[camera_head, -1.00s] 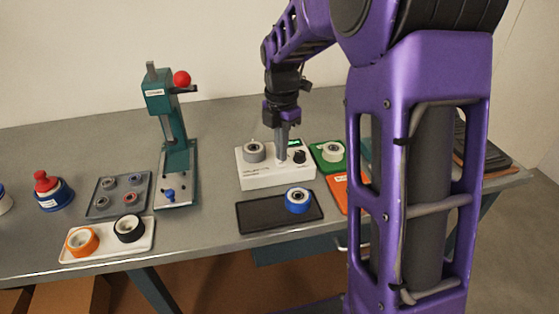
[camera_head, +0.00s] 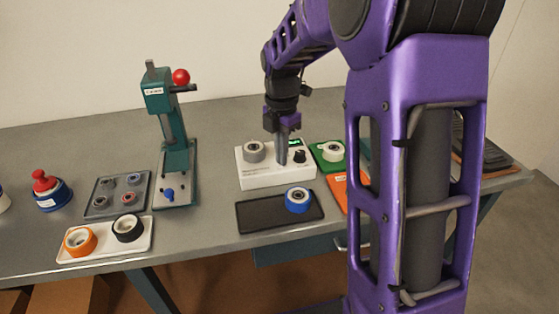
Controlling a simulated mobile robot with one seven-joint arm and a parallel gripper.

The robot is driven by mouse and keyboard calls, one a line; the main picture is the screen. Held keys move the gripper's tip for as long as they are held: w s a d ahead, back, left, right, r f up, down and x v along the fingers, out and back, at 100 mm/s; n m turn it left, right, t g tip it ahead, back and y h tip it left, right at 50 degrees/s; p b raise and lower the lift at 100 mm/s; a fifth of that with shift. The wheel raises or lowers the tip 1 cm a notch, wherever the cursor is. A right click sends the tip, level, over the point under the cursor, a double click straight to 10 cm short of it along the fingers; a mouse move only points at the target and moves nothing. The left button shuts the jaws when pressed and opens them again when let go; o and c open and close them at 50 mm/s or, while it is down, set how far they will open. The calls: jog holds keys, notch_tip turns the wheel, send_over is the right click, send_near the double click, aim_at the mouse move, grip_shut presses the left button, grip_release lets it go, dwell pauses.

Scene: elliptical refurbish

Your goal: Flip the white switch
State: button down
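A white box (camera_head: 262,177) stands on the grey table, with a grey ring-shaped roll (camera_head: 254,152) on its left, a black knob (camera_head: 299,157) on its right and a small green display at the back. My gripper (camera_head: 282,160) points down at the top of this box, between the roll and the knob. Its fingers look close together, and I cannot make out a gap or anything held. A white switch is not discernible; the fingers cover the middle of the box top. I cannot tell whether the fingertips touch the box.
A black tray (camera_head: 255,217) with a blue roll (camera_head: 298,200) lies in front of the box. A green tray with a white roll (camera_head: 331,152) and an orange pad (camera_head: 352,192) lie to its right. A teal lever press (camera_head: 172,130) stands left. Trays with several rings lie farther left.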

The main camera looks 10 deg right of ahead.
jog(key=shift+f, duration=0.2)
jog(key=shift+r, duration=0.15)
jog(key=shift+r+p, duration=3.05)
jog(key=shift+r, duration=0.35)
